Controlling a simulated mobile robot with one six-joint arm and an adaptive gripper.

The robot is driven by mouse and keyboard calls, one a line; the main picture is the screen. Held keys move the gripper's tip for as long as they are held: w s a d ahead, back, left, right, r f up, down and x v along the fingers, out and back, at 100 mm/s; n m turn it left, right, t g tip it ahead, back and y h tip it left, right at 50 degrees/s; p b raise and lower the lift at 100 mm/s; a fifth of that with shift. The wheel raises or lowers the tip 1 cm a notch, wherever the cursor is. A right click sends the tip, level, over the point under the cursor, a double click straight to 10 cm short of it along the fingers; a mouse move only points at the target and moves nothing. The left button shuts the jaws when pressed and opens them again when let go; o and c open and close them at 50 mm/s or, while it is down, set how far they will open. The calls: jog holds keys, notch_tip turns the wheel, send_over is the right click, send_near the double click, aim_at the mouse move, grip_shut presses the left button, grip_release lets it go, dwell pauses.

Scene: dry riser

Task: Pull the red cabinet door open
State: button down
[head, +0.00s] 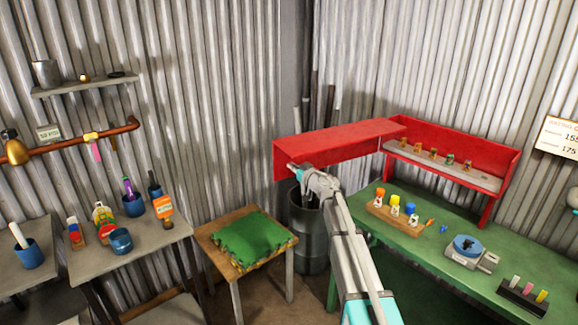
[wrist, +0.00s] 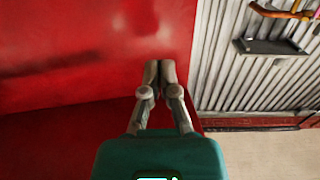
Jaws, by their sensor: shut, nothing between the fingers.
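The red cabinet (head: 508,165) stands at the back of the green bench, its front open and a shelf with several small bottles showing inside. The red door (head: 345,150) stands out to the left from the cabinet's left end, swung wide. My gripper (head: 294,167) is at the door's far left end, in front of its red face. In the wrist view my gripper (wrist: 159,66) is shut and empty, its fingertips over the red door panel (wrist: 90,50) near its right edge. I cannot tell whether they touch it. No handle shows clearly.
The green bench (head: 430,245) holds a wooden rack (head: 398,217) with several capped bottles, a blue-topped device (head: 467,248) and a dark rack (head: 522,297). A stool with a green cushion (head: 250,240) and a dark barrel (head: 308,235) of poles stand left of my arm.

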jog(key=s+a+v, duration=0.1)
jog(key=v, duration=0.9)
jog(key=shift+s, duration=0.2)
jog(key=shift+d, duration=0.1)
jog(key=s+d+m+t+h+p, duration=0.1)
jog(key=s+d+m+t+h, duration=0.2)
jog(key=d+m+h, duration=0.7)
jog(key=s+d+f+m+g+h, duration=0.1)
jog(key=s+d+f+g+h, duration=0.5)
jog(key=s, duration=0.1)
jog(key=s+a+f+n+g+y, duration=0.1)
jog(key=s+a+f+g, duration=0.1)
jog(key=s, duration=0.6)
jog(key=s+a+f+n+g+y+p, duration=0.1)
jog(key=s+f+g, duration=0.3)
jog(key=s, duration=0.4)
jog(key=s+a+f+n+g+y+p, duration=0.1)
jog(key=s+a+f+g+y, duration=0.2)
jog(key=s, duration=0.5)
jog(key=a+g, duration=0.1)
jog(key=g, duration=0.1)
jog(key=shift+n+g, duration=0.3)
jog(key=shift+n, duration=0.1)
